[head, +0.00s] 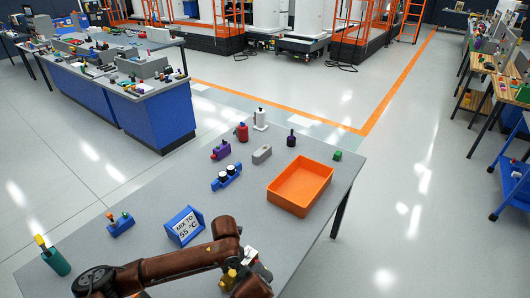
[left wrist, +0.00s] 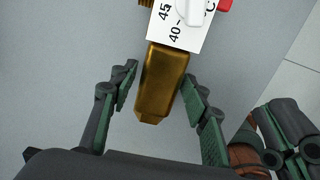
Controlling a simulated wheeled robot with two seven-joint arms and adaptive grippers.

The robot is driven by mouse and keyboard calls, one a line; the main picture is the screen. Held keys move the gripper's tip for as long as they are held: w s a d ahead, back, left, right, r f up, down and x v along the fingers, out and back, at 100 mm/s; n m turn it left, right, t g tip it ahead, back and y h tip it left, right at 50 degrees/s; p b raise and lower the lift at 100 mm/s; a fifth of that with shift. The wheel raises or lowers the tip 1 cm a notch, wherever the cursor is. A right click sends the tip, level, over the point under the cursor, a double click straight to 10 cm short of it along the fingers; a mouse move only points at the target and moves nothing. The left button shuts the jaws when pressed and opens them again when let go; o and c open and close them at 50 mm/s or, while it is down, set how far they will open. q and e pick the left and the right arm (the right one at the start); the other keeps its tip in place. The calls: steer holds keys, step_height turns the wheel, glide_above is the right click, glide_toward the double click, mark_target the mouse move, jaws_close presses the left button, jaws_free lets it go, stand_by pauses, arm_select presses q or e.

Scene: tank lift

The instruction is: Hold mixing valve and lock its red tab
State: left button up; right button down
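The mixing valve shows in the left wrist view as a brass body (left wrist: 163,82) with a white dial plate (left wrist: 180,25) marked 40 and 45. A red part (left wrist: 225,5), perhaps the tab, is cut off at the top edge. My left gripper (left wrist: 161,102) is open, its green-padded fingers on either side of the brass with a gap showing at each. In the head view the valve's brass (head: 229,280) is partly hidden by my brown arm. My right gripper (left wrist: 290,138) seems to be the dark one at lower right; its opening is unclear.
An orange tray (head: 300,186), a blue holder (head: 226,178), a red bottle (head: 242,132) and several small items stand farther back.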

arm_select(q)
steer(key=shift+o, duration=1)
steer(key=shift+r, duration=0.1)
